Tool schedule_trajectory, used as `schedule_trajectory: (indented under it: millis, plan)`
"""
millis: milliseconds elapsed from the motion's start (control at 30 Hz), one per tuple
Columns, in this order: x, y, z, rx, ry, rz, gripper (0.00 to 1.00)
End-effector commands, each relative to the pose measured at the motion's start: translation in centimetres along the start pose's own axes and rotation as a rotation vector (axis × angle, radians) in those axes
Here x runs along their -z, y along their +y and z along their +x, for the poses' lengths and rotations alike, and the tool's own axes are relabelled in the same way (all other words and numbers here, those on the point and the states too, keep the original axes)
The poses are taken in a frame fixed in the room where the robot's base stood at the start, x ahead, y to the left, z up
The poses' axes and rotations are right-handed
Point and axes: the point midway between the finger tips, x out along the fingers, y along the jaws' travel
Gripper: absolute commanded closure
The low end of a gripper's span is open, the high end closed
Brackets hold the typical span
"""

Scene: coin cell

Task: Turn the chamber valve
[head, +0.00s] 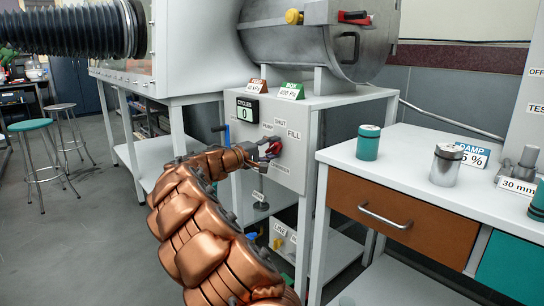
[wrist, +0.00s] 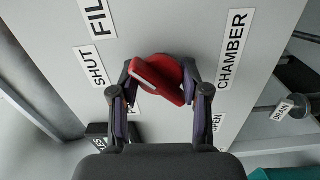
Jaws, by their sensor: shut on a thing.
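The chamber valve is a red knob (wrist: 160,78) on a pale panel, with labels SHUT, FILL and CHAMBER around it in the wrist view. Its handle lies tilted, running from upper left to lower right there. My gripper (wrist: 158,88) has a finger on each side of the knob and is shut on it. In the head view my gripper (head: 266,150) reaches the front of the white cabinet (head: 300,170), and a bit of the red knob (head: 273,147) shows between the fingers. Part of the lettering below the knob is hidden by my gripper.
A counter (head: 400,150) with a teal-banded jar (head: 368,143) and a grey jar (head: 445,166) stands to the right. A metal chamber (head: 315,45) sits above the cabinet. A counter display (head: 247,109) reads 0. Stools (head: 35,125) stand at left on open floor.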

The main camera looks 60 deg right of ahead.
Motion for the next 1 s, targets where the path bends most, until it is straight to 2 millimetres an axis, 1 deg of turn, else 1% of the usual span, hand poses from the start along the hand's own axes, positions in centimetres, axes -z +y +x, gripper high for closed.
schedule_trajectory:
  millis: [33, 233, 633, 667, 867, 900, 1000]
  plan:
    - [-0.09, -0.22, 0.07, 0.000, -0.002, 0.013, 0.89]
    - [-0.11, -0.11, 0.08, 0.001, -0.003, 0.043, 0.89]
    - [-0.11, -0.07, 0.09, 0.002, -0.003, 0.048, 0.89]
    - [-0.11, -0.07, 0.09, 0.002, -0.003, 0.048, 0.51]
    - [-0.06, -0.04, 0.03, 0.001, -0.002, 0.047, 0.30]
    - [-0.05, -0.03, 0.03, 0.001, -0.001, 0.047, 0.29]
    - [-0.03, -0.02, 0.01, 0.001, -0.001, 0.047, 0.29]
